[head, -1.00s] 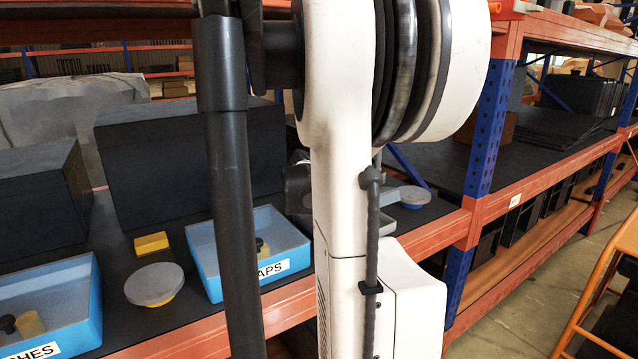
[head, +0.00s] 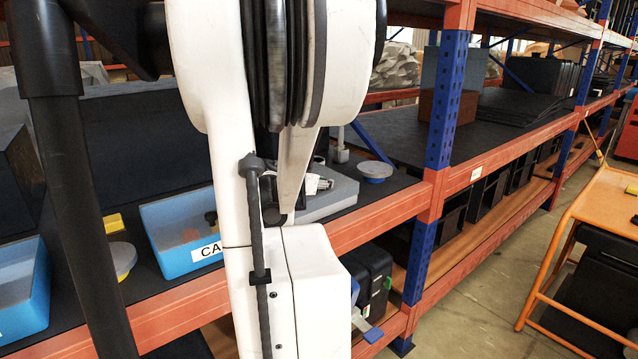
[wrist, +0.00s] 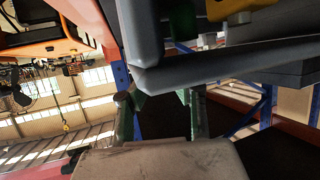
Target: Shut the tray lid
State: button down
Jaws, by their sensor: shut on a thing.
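A grey tray (head: 335,199) stands near the shelf's front edge in the head view, partly hidden behind my arm. It has white and dark pieces in or on it. I cannot make out its lid in the head view. My gripper (wrist: 162,98) shows greenish fingers in the wrist view, apart from each other, with a grey rimmed part (wrist: 215,67) across their tips. My gripper is shut on this grey part. I cannot tell whether it is the lid or the tray itself. The head view does not clearly show my fingers.
A blue bin (head: 180,233) with a label stands left of my arm. A yellow block (head: 113,222) and a round grey dish (head: 374,171) are on the shelf. A blue upright (head: 445,120) and the orange beam (head: 375,222) bound the shelf.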

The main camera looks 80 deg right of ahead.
jog(key=shift+a+f, duration=0.1)
jog(key=shift+f, duration=0.1)
jog(key=c, duration=1.5)
grip_release()
jog(key=shift+o, duration=0.2)
jog(key=shift+r, duration=0.1)
jog(key=v, duration=1.2)
